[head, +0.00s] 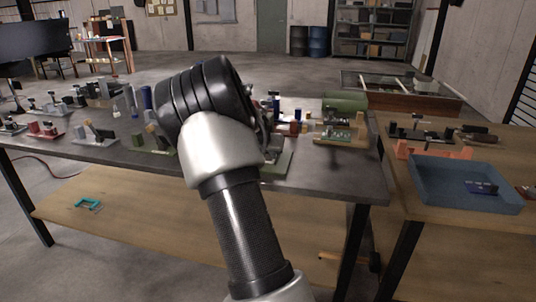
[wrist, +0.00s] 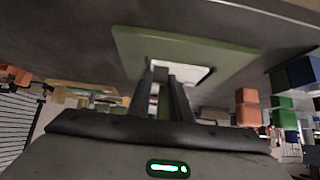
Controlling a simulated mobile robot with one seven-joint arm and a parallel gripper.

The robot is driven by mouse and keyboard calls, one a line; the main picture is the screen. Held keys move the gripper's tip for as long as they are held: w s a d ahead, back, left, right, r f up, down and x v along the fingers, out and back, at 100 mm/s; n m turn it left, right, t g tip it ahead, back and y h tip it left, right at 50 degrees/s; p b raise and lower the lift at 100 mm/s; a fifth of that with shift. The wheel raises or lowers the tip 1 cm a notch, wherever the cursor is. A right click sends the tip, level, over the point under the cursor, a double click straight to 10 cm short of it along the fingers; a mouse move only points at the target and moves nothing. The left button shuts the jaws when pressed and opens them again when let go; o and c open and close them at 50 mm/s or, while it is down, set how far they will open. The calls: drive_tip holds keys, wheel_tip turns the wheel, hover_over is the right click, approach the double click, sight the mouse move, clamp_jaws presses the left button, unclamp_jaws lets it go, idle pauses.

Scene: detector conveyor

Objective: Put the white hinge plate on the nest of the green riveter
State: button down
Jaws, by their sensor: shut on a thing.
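In the wrist view my gripper (wrist: 168,98) is shut on the white hinge plate (wrist: 190,71), which shows as a pale flat piece at the fingertips. A green base (wrist: 180,42), seemingly the green riveter's, lies right beyond the plate. I cannot tell whether the plate touches it, and the nest cannot be made out. In the head view my arm hides the gripper and the plate. Part of the green base (head: 278,165) shows just right of my arm, near the table's front edge.
The dark table (head: 330,183) holds several small fixtures left of my arm. A wooden stand with a green board (head: 341,133) stands to the right, before a green case (head: 345,101). A blue tray (head: 465,195) and an orange stand (head: 432,151) are on the right-hand table.

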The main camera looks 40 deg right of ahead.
drive_tip(key=c, duration=1.6)
unclamp_jaws()
drive_tip(key=shift+f, duration=0.1)
drive_tip(key=shift+r, duration=0.25)
drive_tip(key=p+v, duration=0.3)
drive_tip(key=v, duration=0.8)
drive_tip(key=s+a+r+n+y, duration=0.3)
drive_tip(key=s+a, duration=0.5)
drive_tip(key=a, duration=0.4)
drive_tip(key=s+a+r+n+y, duration=0.2)
drive_tip(key=s+a+r+y, duration=0.15)
drive_tip(key=s+a, duration=0.65)
drive_tip(key=s+a+n, duration=0.1)
drive_tip(key=s+a, duration=0.2)
drive_tip(key=s+a+n, duration=0.2)
drive_tip(key=s+a, duration=0.1)
drive_tip(key=s, duration=0.1)
drive_tip(key=s+a+n, duration=0.2)
drive_tip(key=s+a, duration=0.1)
drive_tip(key=s, duration=0.1)
drive_tip(key=shift+s+a+f, duration=0.1)
drive_tip(key=shift+a+f, duration=0.15)
drive_tip(key=shift+a, duration=0.15)
